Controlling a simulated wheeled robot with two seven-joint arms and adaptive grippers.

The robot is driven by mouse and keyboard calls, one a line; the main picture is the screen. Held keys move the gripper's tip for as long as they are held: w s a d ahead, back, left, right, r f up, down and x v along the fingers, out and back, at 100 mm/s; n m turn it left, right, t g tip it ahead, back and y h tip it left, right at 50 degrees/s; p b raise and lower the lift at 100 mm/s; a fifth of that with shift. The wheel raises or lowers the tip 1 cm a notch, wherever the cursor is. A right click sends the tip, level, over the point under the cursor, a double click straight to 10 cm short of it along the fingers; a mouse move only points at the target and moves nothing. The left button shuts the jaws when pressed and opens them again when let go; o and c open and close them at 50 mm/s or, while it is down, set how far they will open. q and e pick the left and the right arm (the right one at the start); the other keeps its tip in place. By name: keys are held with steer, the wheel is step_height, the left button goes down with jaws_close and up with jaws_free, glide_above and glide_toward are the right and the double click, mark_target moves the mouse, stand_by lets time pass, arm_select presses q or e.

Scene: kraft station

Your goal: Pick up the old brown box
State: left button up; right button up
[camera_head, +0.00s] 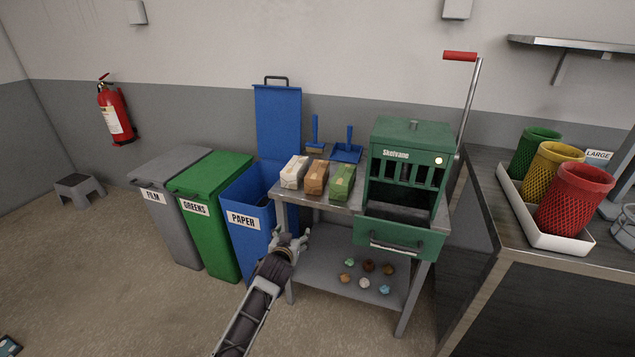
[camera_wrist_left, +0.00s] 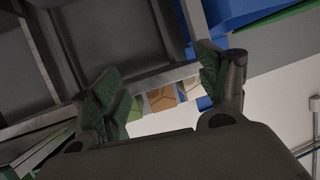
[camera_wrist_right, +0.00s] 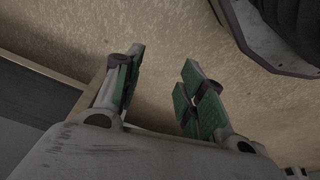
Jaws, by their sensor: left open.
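The brown box (camera_head: 315,178) stands on the grey metal table (camera_head: 336,206), between a white box (camera_head: 293,172) and a green box (camera_head: 341,182). My left gripper (camera_head: 291,238) is open and empty, in front of the table and below the level of its top, apart from the boxes. In the left wrist view a small part of the brown box (camera_wrist_left: 163,98) shows between the fingers, beyond the table edge. My right gripper (camera_wrist_right: 160,72) shows only in its own wrist view; its fingers are apart with bare floor beyond them.
A green machine (camera_head: 405,160) with a red-handled lever stands right of the boxes. A blue brush and dustpan (camera_head: 346,152) are behind them. The open blue paper bin (camera_head: 245,210) is at the left. Several small crumpled pieces (camera_head: 368,266) lie on the lower shelf.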

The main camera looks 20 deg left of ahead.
arm_select(q)
steer(key=w+d+r+t+h, duration=0.1)
steer(key=w+r+t, duration=0.3)
steer(key=w+r, duration=0.4)
steer(key=shift+w+d+r+m+h, duration=0.3)
steer(key=shift+w+d+m, duration=0.15)
steer(key=shift+w, duration=0.8)
arm_select(e)
steer(key=s+d+f, duration=0.1)
steer(key=s+f, duration=0.4)
steer(key=f, duration=0.5)
steer(key=shift+s+f, duration=0.2)
steer(key=shift+f, duration=0.15)
